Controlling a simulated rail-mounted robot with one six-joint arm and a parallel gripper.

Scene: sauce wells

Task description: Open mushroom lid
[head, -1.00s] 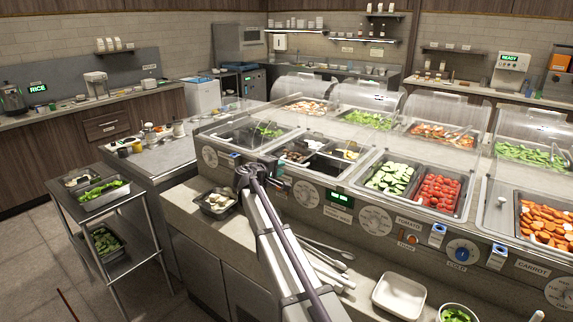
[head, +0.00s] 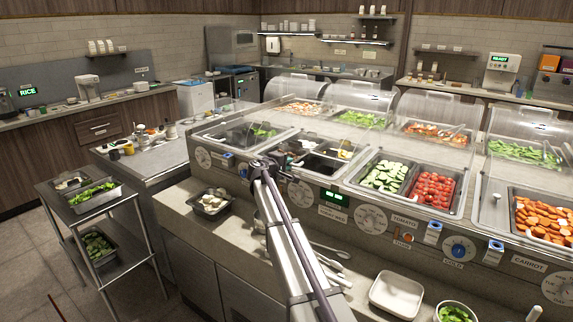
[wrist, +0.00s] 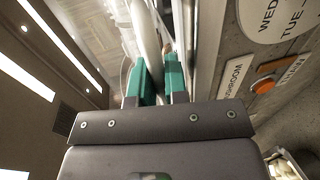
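In the head view my gripper (head: 287,157) is at the front edge of the wells, partly hidden by my arm. A clear lid (head: 238,128) covers the leftmost well. Which lid is the mushroom lid is unclear.
Wells with cucumber (head: 385,175) and tomato (head: 435,190) lie to the right. A metal pan of pale pieces (head: 210,203) stands on the front ledge, left of my arm. Utensils, a white tray (head: 397,294) and a bowl of greens (head: 455,312) occupy the ledge to the right.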

